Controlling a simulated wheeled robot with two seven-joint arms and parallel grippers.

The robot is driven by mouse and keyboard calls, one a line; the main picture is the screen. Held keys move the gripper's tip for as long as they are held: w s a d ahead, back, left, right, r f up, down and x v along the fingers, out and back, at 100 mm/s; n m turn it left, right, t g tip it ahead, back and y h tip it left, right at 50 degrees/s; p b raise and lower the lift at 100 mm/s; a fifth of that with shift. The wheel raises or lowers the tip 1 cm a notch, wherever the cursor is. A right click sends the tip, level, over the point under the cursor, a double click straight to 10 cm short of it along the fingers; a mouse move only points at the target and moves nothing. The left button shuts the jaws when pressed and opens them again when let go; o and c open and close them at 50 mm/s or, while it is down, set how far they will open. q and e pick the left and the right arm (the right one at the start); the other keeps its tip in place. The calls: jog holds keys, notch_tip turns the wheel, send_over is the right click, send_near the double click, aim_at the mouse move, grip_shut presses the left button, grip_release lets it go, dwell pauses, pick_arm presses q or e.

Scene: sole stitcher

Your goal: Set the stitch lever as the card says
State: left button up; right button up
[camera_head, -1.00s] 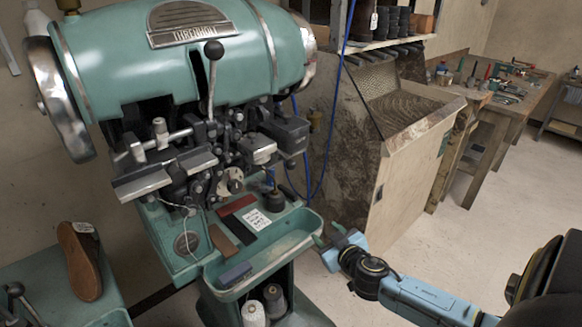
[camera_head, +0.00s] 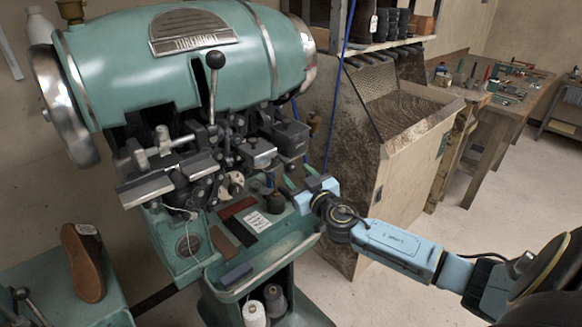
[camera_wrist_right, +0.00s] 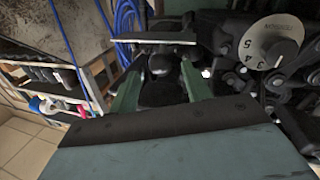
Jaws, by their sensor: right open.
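The tall lever (camera_head: 213,90) with a black ball knob stands upright at the front of the green stitching machine (camera_head: 110,65). The card (camera_head: 257,221) is white and lies in the machine's front tray; its writing is too small to read. A pale numbered dial (camera_wrist_right: 272,40) shows at upper right in the right wrist view, with 5, 4 and 3 visible. My right gripper (camera_head: 308,187) is beside the right end of the tray. In the right wrist view its green fingers (camera_wrist_right: 160,82) are apart, with a dark rounded part (camera_wrist_right: 161,64) showing between or beyond them. My left gripper is out of view.
Dark machine parts crowd around the dial. A brown shoe sole (camera_head: 84,262) stands on a green stand at left. Thread spools (camera_head: 254,312) sit below the tray. A wooden cabinet (camera_head: 400,180) is at right; blue hoses hang behind. Open floor lies at right.

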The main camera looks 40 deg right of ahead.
aim_at(294, 172)
jog(key=shift+w+d, duration=0.2)
jog(key=shift+w, duration=0.95)
jog(key=shift+w+d, duration=0.15)
jog(key=shift+w, duration=0.95)
jog(key=shift+c, duration=0.3)
grip_shut()
